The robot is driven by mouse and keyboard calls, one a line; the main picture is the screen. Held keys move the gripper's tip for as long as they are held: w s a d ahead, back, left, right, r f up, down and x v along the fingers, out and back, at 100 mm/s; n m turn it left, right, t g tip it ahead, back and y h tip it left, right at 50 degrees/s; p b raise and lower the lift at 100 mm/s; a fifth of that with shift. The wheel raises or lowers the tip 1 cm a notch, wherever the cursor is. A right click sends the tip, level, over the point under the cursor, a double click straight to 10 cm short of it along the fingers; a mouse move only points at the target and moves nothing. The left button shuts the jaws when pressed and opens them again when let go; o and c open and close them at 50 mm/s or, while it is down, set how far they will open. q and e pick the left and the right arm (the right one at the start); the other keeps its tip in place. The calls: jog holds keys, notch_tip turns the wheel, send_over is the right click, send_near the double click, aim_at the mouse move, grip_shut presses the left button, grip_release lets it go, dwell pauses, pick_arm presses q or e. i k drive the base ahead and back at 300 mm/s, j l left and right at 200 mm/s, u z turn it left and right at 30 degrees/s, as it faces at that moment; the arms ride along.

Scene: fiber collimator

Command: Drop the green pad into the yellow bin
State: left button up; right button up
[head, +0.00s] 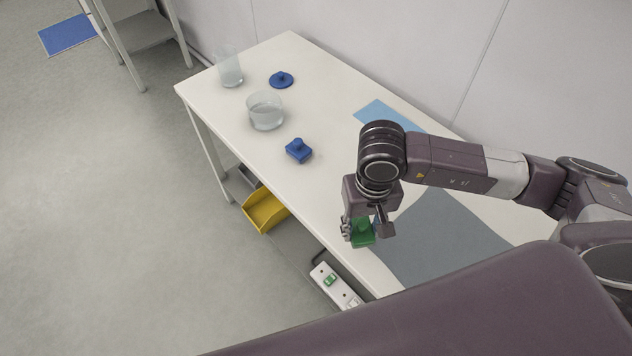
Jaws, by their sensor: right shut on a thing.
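The green pad (362,234) is in my right gripper (368,229), whose fingers are shut on it. The gripper points down over the front edge area of the white table, beside the grey mat. Part of the pad is hidden by the fingers. The yellow bin (265,211) is low down, below the table's front edge, to the left of the gripper. Its open top faces up and it looks empty. My left gripper is not in view.
On the white table (330,190) stand two glass vessels (265,112), a round blue lidded piece (281,80) and a square blue block (299,151). A grey mat (440,240) and a light blue sheet lie at right. A power strip (335,285) is below the edge.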

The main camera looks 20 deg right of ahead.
aim_at(275, 208)
jog(key=i+j+z, duration=0.1)
jog(key=j, duration=0.2)
jog(key=i+j+z, duration=0.1)
jog(key=j, duration=0.25)
jog(key=i+j+z, duration=0.25)
jog(key=j, duration=0.5)
jog(key=i, duration=0.1)
